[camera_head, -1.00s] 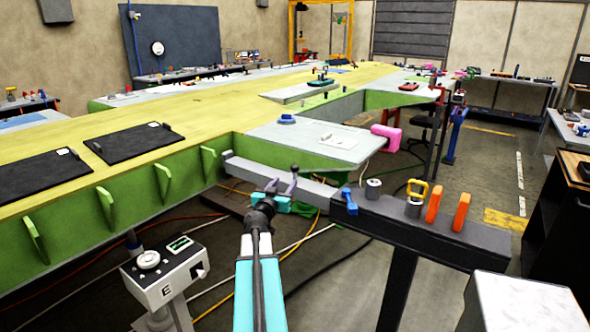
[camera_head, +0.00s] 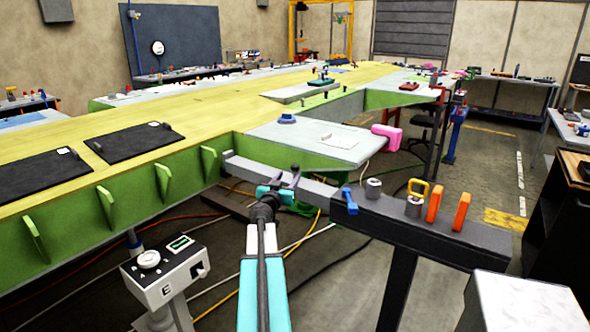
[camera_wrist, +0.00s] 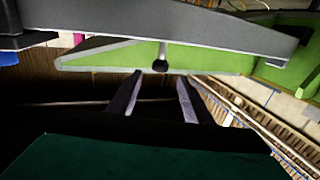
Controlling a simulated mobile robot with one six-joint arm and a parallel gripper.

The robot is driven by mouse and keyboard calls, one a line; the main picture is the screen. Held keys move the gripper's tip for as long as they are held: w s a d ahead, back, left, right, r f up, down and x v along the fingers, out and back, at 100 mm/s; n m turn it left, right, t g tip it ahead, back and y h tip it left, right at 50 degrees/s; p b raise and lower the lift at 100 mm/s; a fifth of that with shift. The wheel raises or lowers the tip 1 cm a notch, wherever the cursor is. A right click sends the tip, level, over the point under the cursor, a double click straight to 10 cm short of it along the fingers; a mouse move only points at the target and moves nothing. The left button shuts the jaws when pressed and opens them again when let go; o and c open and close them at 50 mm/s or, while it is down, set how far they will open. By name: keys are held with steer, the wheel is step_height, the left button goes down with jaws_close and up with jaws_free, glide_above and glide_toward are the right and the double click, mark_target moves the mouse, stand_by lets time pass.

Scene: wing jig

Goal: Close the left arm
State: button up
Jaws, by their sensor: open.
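The left arm is a grey beam (camera_head: 318,189) reaching left from the dark beam's post toward the green-sided wing table. In the wrist view the grey beam (camera_wrist: 215,27) crosses the top. A dark ball knob (camera_wrist: 160,66) on a short stem hangs from it in this view; it shows in the head view as a small knob (camera_head: 295,167). My gripper (camera_head: 282,181) is at the near side of the beam. In the wrist view my gripper (camera_wrist: 160,77) is open, its fingertips on either side of the knob's line; I cannot tell whether they reach around it.
The dark beam (camera_head: 430,226) on a post carries orange clamps (camera_head: 448,210), a yellow clamp (camera_head: 418,188) and a blue clamp (camera_head: 349,201). A control box (camera_head: 165,268) stands at lower left. The wing table (camera_head: 180,140) lies beyond the beam. Cables lie on the floor.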

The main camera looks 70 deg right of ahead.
mark_target(294, 169)
steer(key=shift+w+d, duration=0.15)
steer(key=shift+d, duration=2.25)
steer(key=shift+w+d, duration=0.1)
steer(key=shift+d, duration=2.3)
jaws_close()
